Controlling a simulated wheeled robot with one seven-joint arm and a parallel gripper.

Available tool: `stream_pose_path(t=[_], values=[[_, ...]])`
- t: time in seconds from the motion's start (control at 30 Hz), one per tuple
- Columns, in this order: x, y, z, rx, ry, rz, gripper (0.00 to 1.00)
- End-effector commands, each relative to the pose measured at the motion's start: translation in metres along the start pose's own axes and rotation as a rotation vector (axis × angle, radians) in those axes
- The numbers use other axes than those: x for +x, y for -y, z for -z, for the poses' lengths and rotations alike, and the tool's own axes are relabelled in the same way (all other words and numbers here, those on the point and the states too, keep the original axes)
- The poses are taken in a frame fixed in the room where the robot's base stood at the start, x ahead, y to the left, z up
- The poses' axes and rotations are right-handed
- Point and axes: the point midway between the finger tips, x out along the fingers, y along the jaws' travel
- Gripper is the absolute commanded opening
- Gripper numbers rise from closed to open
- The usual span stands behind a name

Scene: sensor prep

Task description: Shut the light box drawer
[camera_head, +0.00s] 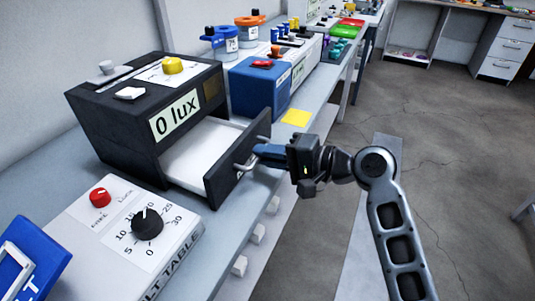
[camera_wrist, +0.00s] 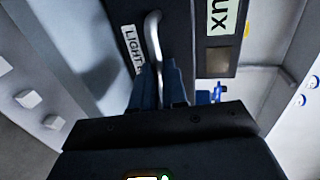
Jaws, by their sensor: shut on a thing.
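The light box (camera_head: 140,115) is a black box labelled "0 lux" on the bench at the left in the head view. Its drawer (camera_head: 200,150) stands open toward the right, with a white inside and a black front. The drawer's metal handle (camera_head: 243,166) is on that front. My gripper (camera_head: 262,153) is at the drawer front with its fingers closed on the handle. In the wrist view the curved handle (camera_wrist: 154,40) runs down between the fingers (camera_wrist: 160,85), beside a "LIGHT" label (camera_wrist: 133,45).
A tilt table (camera_head: 130,235) with a dial and a red knob stands in front of the light box. A blue box (camera_head: 260,85) with a red top and a yellow square (camera_head: 297,117) lie beyond the drawer. Open floor (camera_head: 450,150) is at the right.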

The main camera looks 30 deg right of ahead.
Motion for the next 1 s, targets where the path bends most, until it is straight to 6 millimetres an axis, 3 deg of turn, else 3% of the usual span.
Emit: stream_pose_path(t=[0.57, 1.0], values=[[0.005, 0.001, 0.0, 0.001, 0.001, -0.002, 0.0], [0.102, 0.021, 0.0, 0.001, 0.002, -0.002, 0.0]])
